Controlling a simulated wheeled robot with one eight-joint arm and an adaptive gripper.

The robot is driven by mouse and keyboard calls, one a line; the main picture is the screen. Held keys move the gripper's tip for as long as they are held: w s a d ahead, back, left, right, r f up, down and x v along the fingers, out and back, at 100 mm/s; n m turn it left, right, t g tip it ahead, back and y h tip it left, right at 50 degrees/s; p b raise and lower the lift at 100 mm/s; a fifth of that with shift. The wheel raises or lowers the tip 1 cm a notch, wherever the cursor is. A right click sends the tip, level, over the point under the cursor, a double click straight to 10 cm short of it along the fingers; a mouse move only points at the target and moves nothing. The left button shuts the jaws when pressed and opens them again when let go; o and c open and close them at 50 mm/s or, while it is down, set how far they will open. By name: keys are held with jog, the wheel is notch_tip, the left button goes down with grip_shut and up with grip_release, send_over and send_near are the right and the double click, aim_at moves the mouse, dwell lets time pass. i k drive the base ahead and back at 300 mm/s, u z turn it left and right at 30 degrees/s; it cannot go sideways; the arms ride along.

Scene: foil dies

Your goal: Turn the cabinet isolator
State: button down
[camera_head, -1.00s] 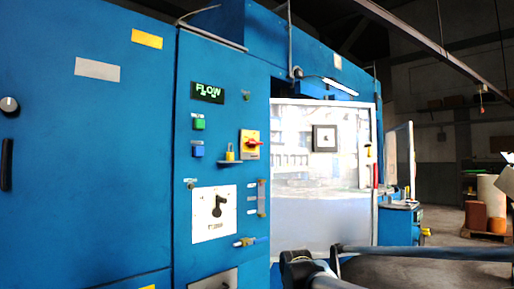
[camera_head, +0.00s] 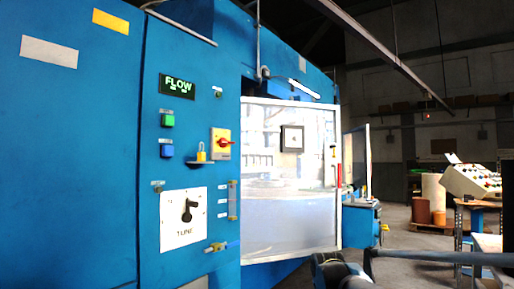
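Dark links of my own arm show at the bottom right of centre, well below and right of the isolator. My gripper's fingers do not show, and nothing is seen touching the isolator.
A glazed guard door (camera_head: 290,200) stands to the right. A control desk (camera_head: 472,182) is far right.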

aim_at(223, 142)
jog(key=z, duration=0.2)
jog(key=i, duration=2.15)
jog(key=z, duration=0.1)
